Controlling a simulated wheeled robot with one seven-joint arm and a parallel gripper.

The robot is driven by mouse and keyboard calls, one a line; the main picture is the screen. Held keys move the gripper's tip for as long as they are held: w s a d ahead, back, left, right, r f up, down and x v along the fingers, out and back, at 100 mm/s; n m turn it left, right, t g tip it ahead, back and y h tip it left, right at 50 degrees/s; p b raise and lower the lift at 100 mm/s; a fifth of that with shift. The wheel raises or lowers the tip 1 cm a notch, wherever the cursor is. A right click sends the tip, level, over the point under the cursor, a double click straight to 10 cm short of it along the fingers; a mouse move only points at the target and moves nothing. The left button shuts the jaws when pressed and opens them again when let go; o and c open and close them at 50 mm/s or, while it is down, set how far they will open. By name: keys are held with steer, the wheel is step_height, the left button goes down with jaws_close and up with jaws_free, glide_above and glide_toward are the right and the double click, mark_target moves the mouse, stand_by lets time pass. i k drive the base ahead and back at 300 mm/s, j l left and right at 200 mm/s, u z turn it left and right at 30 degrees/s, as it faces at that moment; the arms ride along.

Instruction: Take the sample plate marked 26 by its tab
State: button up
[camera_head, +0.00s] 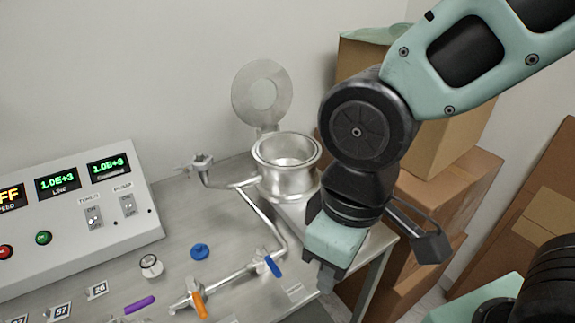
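The sample plate marked 26 (97,290) is a small pale plate with dark figures, on the metal table at the lower left. Its tab is too small to make out. Another plate marked 57 (62,311) is just left of it, and part of a third shows at the bottom edge. My gripper (325,283) points down near the table's right side, well to the right of plate 26 and apart from it. Its fingers are small and dark here, so I cannot tell whether they are open or shut. I see nothing held in it.
A steel chamber (287,170) with its round lid (262,95) raised stands behind my gripper. Pipes with a blue handle (273,267) and an orange handle (200,305) lie between gripper and plates. A control panel (75,225) stands left; cardboard boxes (425,200) stand right.

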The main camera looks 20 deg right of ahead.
mark_target(92, 293)
steer(key=u, duration=1.3)
steer(key=i+j+z, duration=0.2)
steer(key=j, duration=0.15)
steer(key=i+j+z, duration=0.2)
steer(key=j, duration=0.15)
steer(key=i+j+z, duration=0.2)
steer(key=j, duration=0.2)
steer(key=j+z, duration=0.2)
steer(key=j, duration=0.2)
